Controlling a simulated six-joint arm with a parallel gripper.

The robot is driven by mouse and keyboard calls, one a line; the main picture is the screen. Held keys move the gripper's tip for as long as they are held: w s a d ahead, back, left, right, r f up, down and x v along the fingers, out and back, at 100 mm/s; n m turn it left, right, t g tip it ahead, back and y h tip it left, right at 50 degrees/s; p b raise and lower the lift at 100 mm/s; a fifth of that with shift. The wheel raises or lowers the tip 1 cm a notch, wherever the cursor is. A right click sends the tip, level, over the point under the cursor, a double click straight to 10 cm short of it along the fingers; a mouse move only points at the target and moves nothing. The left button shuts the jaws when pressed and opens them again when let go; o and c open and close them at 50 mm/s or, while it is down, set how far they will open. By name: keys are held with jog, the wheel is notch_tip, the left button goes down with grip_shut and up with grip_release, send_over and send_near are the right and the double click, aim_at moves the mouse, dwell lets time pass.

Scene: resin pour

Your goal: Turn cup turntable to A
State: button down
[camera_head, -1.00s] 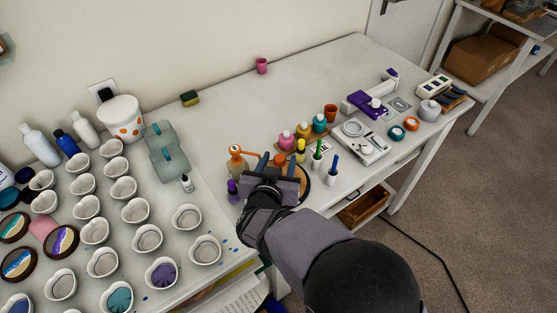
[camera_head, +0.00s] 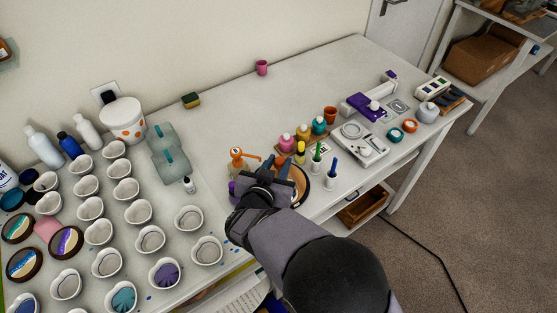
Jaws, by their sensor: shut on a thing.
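The cup turntable (camera_head: 304,184) is near the front edge of the bench. Only a curved, dark-rimmed part of it shows on the right of my gripper; the rest is hidden. My gripper (camera_head: 273,166) is over the turntable, with its dark fingers pointing away from the camera. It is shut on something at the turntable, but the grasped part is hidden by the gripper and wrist. No letter A or other mark can be read on the turntable.
An orange-topped pump bottle (camera_head: 237,154) stands close on the left of my gripper. Several coloured bottles (camera_head: 301,151) stand close on the right. A scale (camera_head: 361,141) is farther right. Rows of white cups (camera_head: 138,212) fill the left bench.

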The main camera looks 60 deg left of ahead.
jog(key=shift+s+a+r+m+t+h+p, duration=0.15)
jog(key=shift+m+t+h+p, duration=0.45)
jog(key=shift+p, duration=0.3)
jog(key=shift+a+f+m+t+h+p, duration=0.1)
jog(key=shift+m+t+h+p, duration=0.1)
jog(key=shift+m+h, duration=0.3)
jog(key=shift+a+f+m+t+h+p, duration=0.1)
jog(key=shift+m+t+h, duration=0.1)
jog(key=shift+m+h, duration=0.3)
jog(key=shift+a+f+m+t+h+b, duration=0.1)
jog(key=shift+m+t+h+b, duration=0.4)
jog(key=shift+m+h+b, duration=0.55)
jog(key=shift+m+h, duration=0.25)
jog(key=shift+h, duration=0.1)
jog(key=shift+m+h+b, duration=0.4)
jog(key=shift+h+b, duration=0.05)
jog(key=shift+h, duration=0.05)
jog(key=c, duration=1.4)
grip_release()
jog(key=shift+r, duration=0.2)
jog(key=shift+s, duration=0.15)
